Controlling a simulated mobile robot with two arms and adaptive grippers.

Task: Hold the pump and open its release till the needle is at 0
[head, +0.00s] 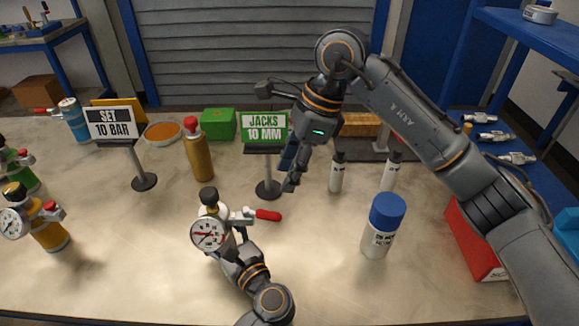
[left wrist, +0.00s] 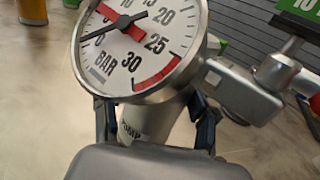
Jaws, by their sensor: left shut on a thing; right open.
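The pump in the middle of the bench has a round gauge (head: 208,234), a black top knob (head: 209,196) and a red-tipped side lever (head: 267,215). My left gripper (head: 232,252) is shut around the pump's body, below the gauge. In the left wrist view the gauge (left wrist: 140,45) fills the upper part, cut off at the top. Its black needle points to the lower left; the exact reading is unclear. The body (left wrist: 140,125) shows between my left fingers, with a grey side block (left wrist: 240,90) at right. My right gripper (head: 290,174) is open and empty, above and behind the lever.
A "JACKS 10 MM" sign (head: 264,128) stands close by my right gripper. Behind are a gold bottle (head: 200,155) and a "SET 10 BAR" sign (head: 110,122). At right are a blue-capped bottle (head: 380,230) and white bottles (head: 338,173). An orange gauged vessel (head: 48,232) stands left.

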